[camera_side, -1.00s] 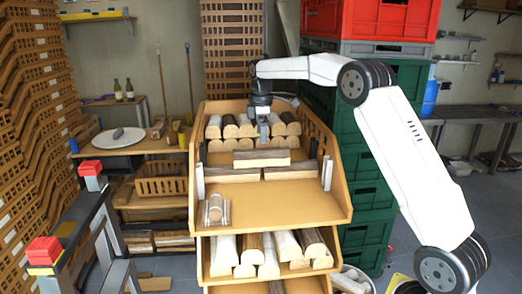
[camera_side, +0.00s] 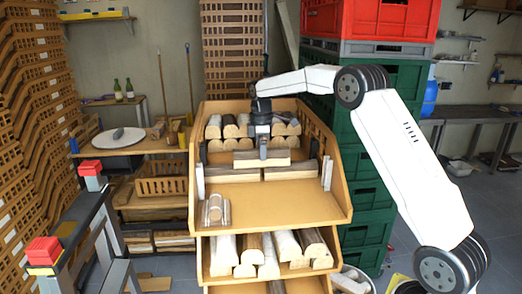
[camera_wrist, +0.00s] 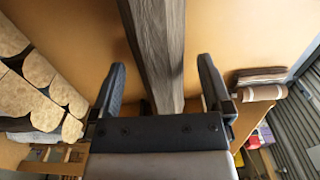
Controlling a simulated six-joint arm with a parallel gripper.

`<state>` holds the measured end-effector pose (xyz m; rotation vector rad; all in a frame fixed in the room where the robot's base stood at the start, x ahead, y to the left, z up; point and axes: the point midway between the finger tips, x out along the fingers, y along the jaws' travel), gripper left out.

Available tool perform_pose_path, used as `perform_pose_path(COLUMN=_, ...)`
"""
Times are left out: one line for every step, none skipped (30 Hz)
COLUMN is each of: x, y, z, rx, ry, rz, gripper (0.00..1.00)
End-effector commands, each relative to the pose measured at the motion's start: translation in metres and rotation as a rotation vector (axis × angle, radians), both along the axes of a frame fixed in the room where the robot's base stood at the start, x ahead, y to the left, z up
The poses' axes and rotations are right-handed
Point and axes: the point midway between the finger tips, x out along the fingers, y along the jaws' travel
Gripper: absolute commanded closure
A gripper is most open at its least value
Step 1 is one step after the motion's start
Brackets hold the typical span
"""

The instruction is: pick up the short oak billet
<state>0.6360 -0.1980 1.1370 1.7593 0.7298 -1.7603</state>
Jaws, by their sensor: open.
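A billet (camera_side: 242,156) with a pale cut face lies across two billets end to end (camera_side: 233,175) in the top tray. My gripper (camera_side: 263,156) points down at its middle in the side view. In the wrist view, a billet with grey-brown bark (camera_wrist: 158,40) runs between my two open fingers (camera_wrist: 162,82), with a gap visible on each side. Its near end is hidden behind the gripper body. A small round piece (camera_side: 214,210) sits at the tray's front left between clear holders. I cannot tell by looks alone which billet is oak.
Stacked split logs (camera_side: 230,128) stand behind the billets, with cut ends (camera_wrist: 40,72) at left in the wrist view. Grey posts (camera_side: 327,173) flank the row. The tray's front floor (camera_side: 280,205) is mostly clear. Green crates (camera_side: 365,160) stand close at right.

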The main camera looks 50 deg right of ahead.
Motion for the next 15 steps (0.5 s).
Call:
perform_pose_path(x=0.0, y=0.0, z=-0.006, rx=0.001, ry=0.001, rz=0.0, gripper=0.0)
perform_pose_path(x=0.0, y=0.0, z=-0.01, rx=0.001, ry=0.001, rz=0.0, gripper=0.0)
perform_pose_path(x=0.0, y=0.0, z=-0.013, rx=0.001, ry=0.0, rz=0.001, gripper=0.0)
perform_pose_path(x=0.0, y=0.0, z=-0.016, rx=0.001, ry=0.0, rz=0.001, gripper=0.0)
perform_pose_path(x=0.0, y=0.0, z=-0.018, rx=0.001, ry=0.0, rz=0.001, gripper=0.0)
perform_pose_path(x=0.0, y=0.0, z=-0.02, rx=0.001, ry=0.0, rz=0.001, gripper=0.0)
perform_pose_path(x=0.0, y=0.0, z=-0.021, rx=0.001, ry=-0.001, rz=0.001, gripper=0.0)
perform_pose_path(x=0.0, y=0.0, z=-0.022, rx=0.001, ry=-0.001, rz=0.001, gripper=0.0)
perform_pose_path(x=0.0, y=0.0, z=-0.022, rx=0.001, ry=-0.002, rz=0.001, gripper=0.0)
perform_pose_path(x=0.0, y=0.0, z=-0.022, rx=0.001, ry=-0.002, rz=0.001, gripper=0.0)
perform_pose_path(x=0.0, y=0.0, z=-0.022, rx=0.001, ry=-0.002, rz=0.001, gripper=0.0)
perform_pose_path(x=0.0, y=0.0, z=-0.022, rx=0.001, ry=-0.002, rz=0.001, gripper=0.0)
perform_pose_path(x=0.0, y=0.0, z=-0.022, rx=0.001, ry=-0.002, rz=0.001, gripper=0.0)
perform_pose_path(x=0.0, y=0.0, z=-0.022, rx=0.001, ry=-0.002, rz=0.001, gripper=0.0)
perform_pose_path(x=0.0, y=0.0, z=-0.022, rx=0.001, ry=-0.002, rz=0.001, gripper=0.0)
